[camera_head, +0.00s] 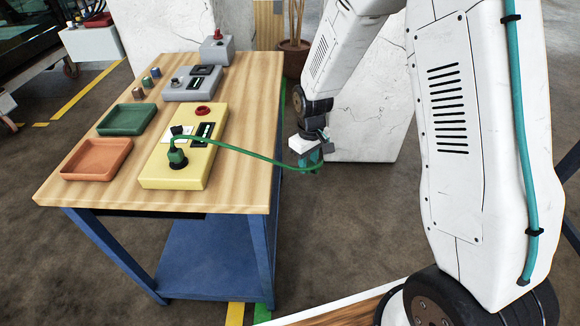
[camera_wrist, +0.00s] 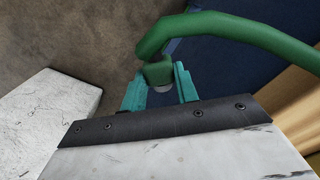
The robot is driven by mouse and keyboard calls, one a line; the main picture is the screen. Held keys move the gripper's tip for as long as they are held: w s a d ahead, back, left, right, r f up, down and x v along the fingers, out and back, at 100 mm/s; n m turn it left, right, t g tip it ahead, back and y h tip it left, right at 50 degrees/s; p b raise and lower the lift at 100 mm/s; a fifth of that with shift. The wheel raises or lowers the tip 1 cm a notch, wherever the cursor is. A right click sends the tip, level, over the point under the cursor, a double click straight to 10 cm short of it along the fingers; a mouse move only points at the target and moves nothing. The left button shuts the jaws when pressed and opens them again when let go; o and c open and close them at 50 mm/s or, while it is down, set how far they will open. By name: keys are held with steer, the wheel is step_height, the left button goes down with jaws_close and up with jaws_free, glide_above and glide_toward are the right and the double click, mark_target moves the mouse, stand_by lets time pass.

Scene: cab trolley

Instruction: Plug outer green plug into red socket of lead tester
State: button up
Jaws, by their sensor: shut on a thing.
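The yellow lead tester (camera_head: 160,172) lies on the wooden workbench. Its red socket (camera_head: 203,110) is at the far end of its top face and looks empty. A green plug (camera_head: 177,157) stands in a dark socket at the tester's near end. A green cable (camera_head: 245,156) runs from it to the right, past the bench edge, to my gripper (camera_head: 312,160). In the wrist view my gripper (camera_wrist: 159,86) has its teal fingers shut on the outer green plug (camera_wrist: 158,72), with the cable bending away above it. In the head view this plug is mostly hidden by the fingers.
An orange tray (camera_head: 68,171) and a green tray (camera_head: 103,131) lie left of the tester. Grey boxes (camera_head: 178,94) stand behind it. My gripper hangs in free space right of the bench (camera_head: 268,75), in front of a white block (camera_head: 365,130).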

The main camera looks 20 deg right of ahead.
steer(key=d+f+m, duration=0.1)
steer(key=w+d+f+m, duration=0.1)
steer(key=d+m, duration=0.1)
steer(key=w+d+f+m, duration=0.1)
steer(key=m, duration=0.1)
steer(key=shift+d, duration=0.15)
steer(key=shift+d, duration=0.3)
